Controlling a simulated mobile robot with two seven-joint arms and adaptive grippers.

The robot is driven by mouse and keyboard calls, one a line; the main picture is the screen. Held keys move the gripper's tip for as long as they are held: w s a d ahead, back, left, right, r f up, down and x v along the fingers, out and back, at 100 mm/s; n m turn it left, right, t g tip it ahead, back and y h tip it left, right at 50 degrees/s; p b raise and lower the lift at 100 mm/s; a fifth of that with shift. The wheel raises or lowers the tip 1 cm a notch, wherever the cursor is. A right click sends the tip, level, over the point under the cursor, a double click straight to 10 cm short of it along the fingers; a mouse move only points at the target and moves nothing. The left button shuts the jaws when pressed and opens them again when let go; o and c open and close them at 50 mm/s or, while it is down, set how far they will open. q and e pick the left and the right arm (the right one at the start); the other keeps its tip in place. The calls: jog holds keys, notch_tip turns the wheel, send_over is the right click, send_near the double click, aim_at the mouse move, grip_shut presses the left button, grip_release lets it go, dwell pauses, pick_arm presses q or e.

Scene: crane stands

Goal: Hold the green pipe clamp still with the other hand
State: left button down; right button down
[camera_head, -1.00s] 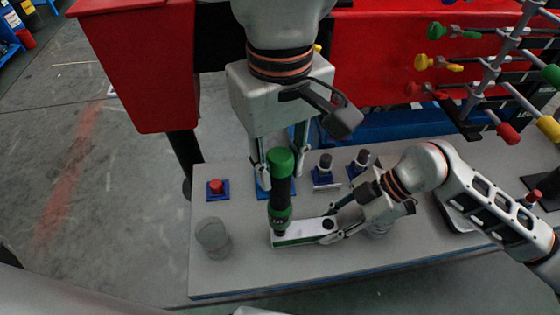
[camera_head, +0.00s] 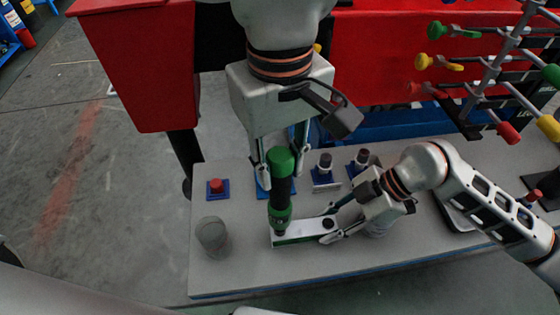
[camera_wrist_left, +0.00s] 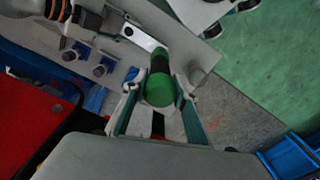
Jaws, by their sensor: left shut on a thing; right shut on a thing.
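The green pipe clamp (camera_head: 281,205) stands on the table, with an upright black shaft, a green cap on top, a green collar low down, and a flat white arm with green edges pointing right. My left gripper (camera_head: 281,177) comes down from above, with its fingers on both sides of the upper shaft and cap. The left wrist view shows the green cap (camera_wrist_left: 160,89) between the left fingers (camera_wrist_left: 160,80). My right gripper (camera_head: 328,226) reaches in from the right and is shut on the end of the flat arm. The exact finger contacts are partly hidden.
The grey table (camera_head: 255,270) is bare in front. A grey cylinder (camera_head: 212,235) stands left of the clamp. A red button on a blue base (camera_head: 218,187) sits behind it. Two dark-topped pieces (camera_head: 325,168) stand behind right. A rack with coloured knobs (camera_head: 490,75) is at the upper right.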

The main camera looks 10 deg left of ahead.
aim_at(280, 154)
pick_arm(q)
jog(key=shift+r, duration=0.1)
dwell(0.4)
jog(key=shift+r, duration=2.6)
pick_arm(e)
jog(key=c, duration=1.5)
grip_release()
